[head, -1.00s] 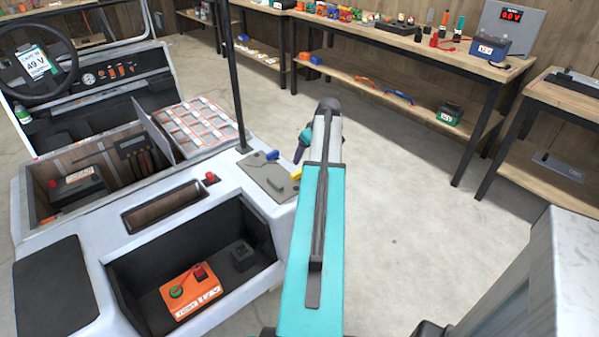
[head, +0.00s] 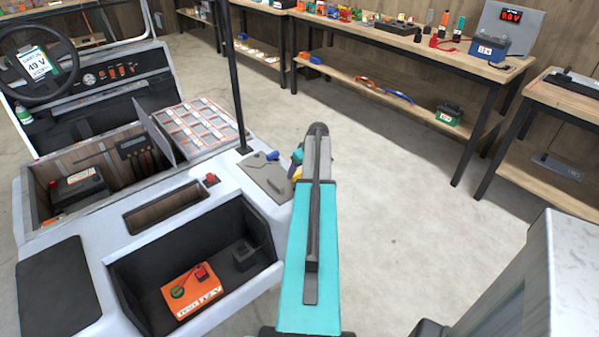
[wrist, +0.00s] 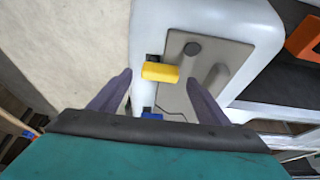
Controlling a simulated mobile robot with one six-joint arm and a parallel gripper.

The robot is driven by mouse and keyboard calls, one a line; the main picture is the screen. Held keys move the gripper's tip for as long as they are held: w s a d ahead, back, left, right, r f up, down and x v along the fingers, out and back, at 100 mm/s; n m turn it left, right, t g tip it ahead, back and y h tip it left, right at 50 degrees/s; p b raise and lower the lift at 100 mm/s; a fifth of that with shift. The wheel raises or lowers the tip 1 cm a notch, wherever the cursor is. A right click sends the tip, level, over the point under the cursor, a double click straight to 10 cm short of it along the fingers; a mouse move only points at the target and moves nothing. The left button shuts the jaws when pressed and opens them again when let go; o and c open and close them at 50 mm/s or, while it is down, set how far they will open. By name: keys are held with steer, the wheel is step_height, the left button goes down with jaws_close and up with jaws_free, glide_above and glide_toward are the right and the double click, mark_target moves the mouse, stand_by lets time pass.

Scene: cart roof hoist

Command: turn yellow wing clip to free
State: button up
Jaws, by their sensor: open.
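The yellow wing clip (wrist: 160,72) sits at the edge of a grey plate (wrist: 215,95) on the white cart body. It lies crosswise in the wrist view, its left end by a dark block. My gripper (wrist: 160,78) is open, with one purple finger on each side of the clip and visible gaps between. Whether the fingers are level with the clip is unclear. In the head view my gripper (head: 298,160) is at the plate's right edge, and only a sliver of the yellow clip (head: 297,174) shows. A blue clip (wrist: 152,116) sits nearby on the same edge.
The plate carries a grey knob and a raised handle. A thin black post (head: 236,80) rises behind the plate. An open bay with an orange battery (head: 192,291) lies in front. The floor right of my arm is clear up to the workbench (head: 400,50).

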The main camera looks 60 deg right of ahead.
mark_target(298, 176)
steer(key=shift+x, duration=1.4)
steer(key=shift+c, duration=0.2)
steer(key=shift+d, duration=0.1)
steer(key=c, duration=1)
